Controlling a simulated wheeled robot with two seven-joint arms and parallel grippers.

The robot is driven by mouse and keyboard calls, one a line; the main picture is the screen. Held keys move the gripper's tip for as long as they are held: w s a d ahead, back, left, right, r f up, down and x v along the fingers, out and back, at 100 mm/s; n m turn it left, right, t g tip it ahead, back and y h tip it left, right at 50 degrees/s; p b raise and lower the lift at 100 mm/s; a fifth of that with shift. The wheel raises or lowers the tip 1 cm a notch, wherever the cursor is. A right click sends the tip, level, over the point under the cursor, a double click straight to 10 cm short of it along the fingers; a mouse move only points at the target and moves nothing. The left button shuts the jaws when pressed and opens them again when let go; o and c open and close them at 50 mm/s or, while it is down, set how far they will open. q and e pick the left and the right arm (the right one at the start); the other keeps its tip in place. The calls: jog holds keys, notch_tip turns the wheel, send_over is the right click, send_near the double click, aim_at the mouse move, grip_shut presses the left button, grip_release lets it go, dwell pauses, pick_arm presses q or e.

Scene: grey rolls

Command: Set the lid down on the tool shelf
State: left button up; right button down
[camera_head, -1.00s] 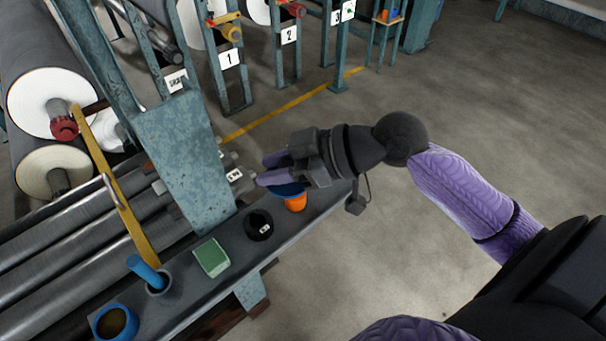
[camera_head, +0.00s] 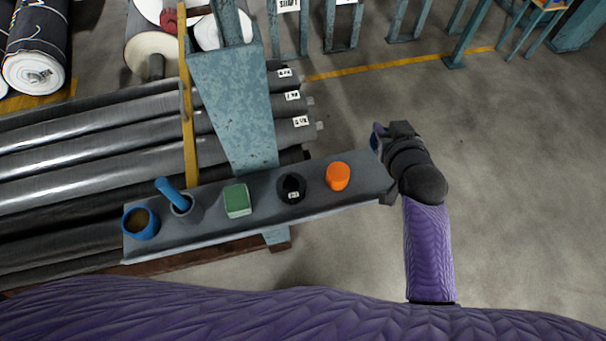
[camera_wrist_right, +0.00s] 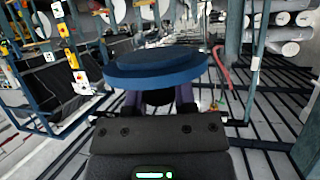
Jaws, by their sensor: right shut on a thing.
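My right gripper (camera_head: 383,140) is shut on a round blue lid (camera_wrist_right: 155,67), which shows flat and wide in the right wrist view. An open blue pot (camera_head: 141,224) with dark contents stands at the shelf's left end. My left gripper is not in view.
On the shelf stand a grey cup (camera_head: 186,211) with a blue handle, a green block (camera_head: 237,200), a black round item (camera_head: 291,187) and an orange item (camera_head: 338,176). The shelf's right end is bare. A teal post (camera_head: 236,110) rises behind, beside grey rollers (camera_head: 90,165).

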aim_at(374, 164)
notch_tip(374, 164, down, 10)
jog(key=b, duration=0.5)
jog(key=shift+d+f+b, duration=0.1)
jog(key=shift+f+b, duration=0.15)
jog(key=shift+b, duration=0.05)
jog(key=shift+r, duration=0.25)
jog(key=shift+f, duration=0.1)
jog(key=shift+c, duration=2.2)
grip_release()
